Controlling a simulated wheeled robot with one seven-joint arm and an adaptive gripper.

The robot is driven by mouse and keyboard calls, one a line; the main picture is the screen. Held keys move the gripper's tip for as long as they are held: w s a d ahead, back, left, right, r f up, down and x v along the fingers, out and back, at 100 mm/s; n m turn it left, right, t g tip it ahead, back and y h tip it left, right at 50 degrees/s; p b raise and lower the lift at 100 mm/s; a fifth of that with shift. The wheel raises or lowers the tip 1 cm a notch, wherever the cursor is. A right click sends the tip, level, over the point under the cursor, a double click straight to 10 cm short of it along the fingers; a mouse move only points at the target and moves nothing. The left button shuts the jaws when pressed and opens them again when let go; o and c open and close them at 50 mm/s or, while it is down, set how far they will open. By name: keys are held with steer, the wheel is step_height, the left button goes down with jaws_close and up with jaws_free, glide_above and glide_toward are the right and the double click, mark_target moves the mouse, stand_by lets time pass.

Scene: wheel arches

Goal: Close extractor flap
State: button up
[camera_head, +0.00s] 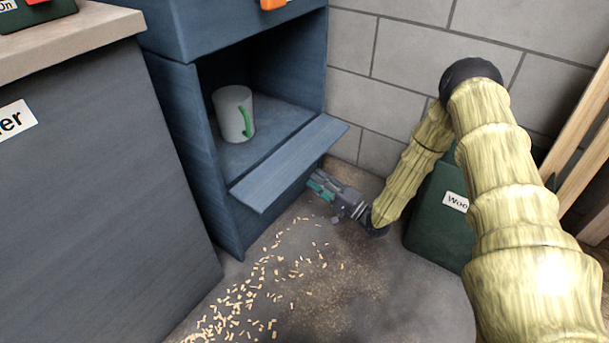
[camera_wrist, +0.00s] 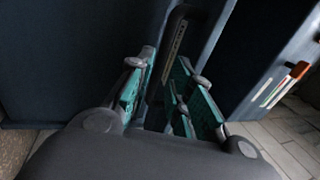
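The blue cabinet (camera_head: 180,140) has an open compartment. Its flap (camera_head: 290,165) is down and sticks out from the front of the opening. My gripper (camera_head: 318,184) is low on the right, just below the flap's right part in the head view; whether it touches the flap cannot be told. In the wrist view my gripper (camera_wrist: 167,68) has its teal-padded fingers apart. A dark narrow bar or edge (camera_wrist: 174,45) shows between and beyond the fingertips; I cannot tell whether they touch it.
A grey mug (camera_head: 233,114) with a green handle stands inside the compartment. A dark green box (camera_head: 437,225) stands right of my gripper, beside the block wall (camera_head: 410,60). Wood pellets (camera_head: 235,310) lie scattered on the floor. A grey counter (camera_head: 90,200) is at left.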

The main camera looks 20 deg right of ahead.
mark_target(305, 171)
steer(key=shift+b+x, duration=1)
steer(key=shift+x, duration=1.7)
jaws_close()
